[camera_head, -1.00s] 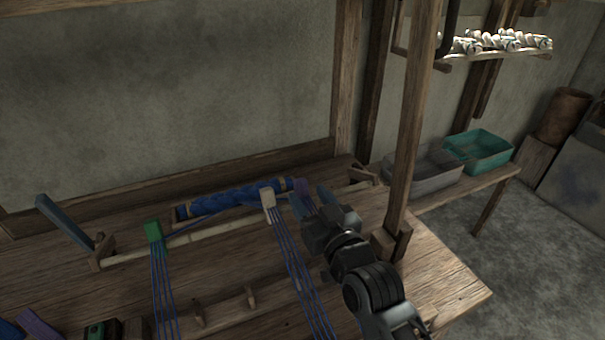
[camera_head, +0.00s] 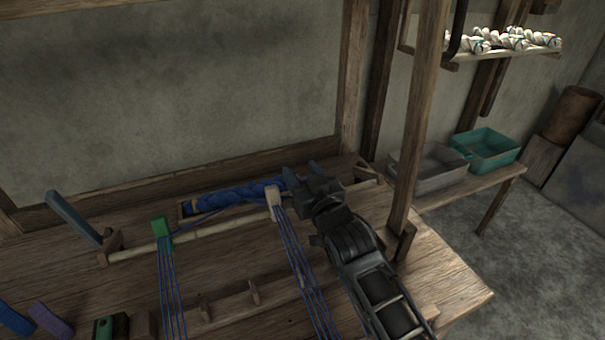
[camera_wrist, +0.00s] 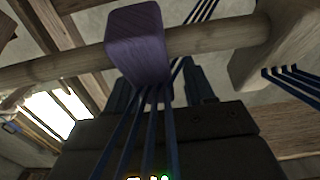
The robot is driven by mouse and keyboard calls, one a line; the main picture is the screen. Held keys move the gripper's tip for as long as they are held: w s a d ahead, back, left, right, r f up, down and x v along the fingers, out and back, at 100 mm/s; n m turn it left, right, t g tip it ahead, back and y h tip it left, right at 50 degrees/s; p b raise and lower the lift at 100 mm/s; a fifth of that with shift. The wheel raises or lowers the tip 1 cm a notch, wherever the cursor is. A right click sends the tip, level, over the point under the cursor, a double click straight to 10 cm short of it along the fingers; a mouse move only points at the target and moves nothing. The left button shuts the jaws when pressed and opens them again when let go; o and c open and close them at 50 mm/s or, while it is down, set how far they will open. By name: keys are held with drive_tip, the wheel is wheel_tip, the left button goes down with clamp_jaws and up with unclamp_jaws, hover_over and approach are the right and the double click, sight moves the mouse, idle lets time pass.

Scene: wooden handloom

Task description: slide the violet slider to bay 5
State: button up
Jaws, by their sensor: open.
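The violet slider (camera_wrist: 138,45) sits on the round wooden rod (camera_wrist: 215,35) in the wrist view, with dark blue cords running from it. My gripper (camera_head: 302,175) is at the right part of the rod in the head view and hides the violet slider there. Its open fingers (camera_wrist: 158,92) show behind the cords in the wrist view, close to the slider. I cannot tell whether they touch it. The cream slider (camera_head: 273,202) is just left of my gripper in the head view and also shows in the wrist view (camera_wrist: 272,50). The green slider (camera_head: 161,231) is farther left.
A blue cloth roll (camera_head: 235,195) lies behind the rod. A wooden post (camera_head: 417,120) stands right of my arm. Small pegs (camera_head: 254,292) rise in front. Loose violet (camera_head: 50,320) and blue (camera_head: 14,320) blocks lie at the lower left. A grey bin (camera_head: 430,168) stands beyond the post.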

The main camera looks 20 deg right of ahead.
clamp_jaws()
idle(0.3)
idle(0.3)
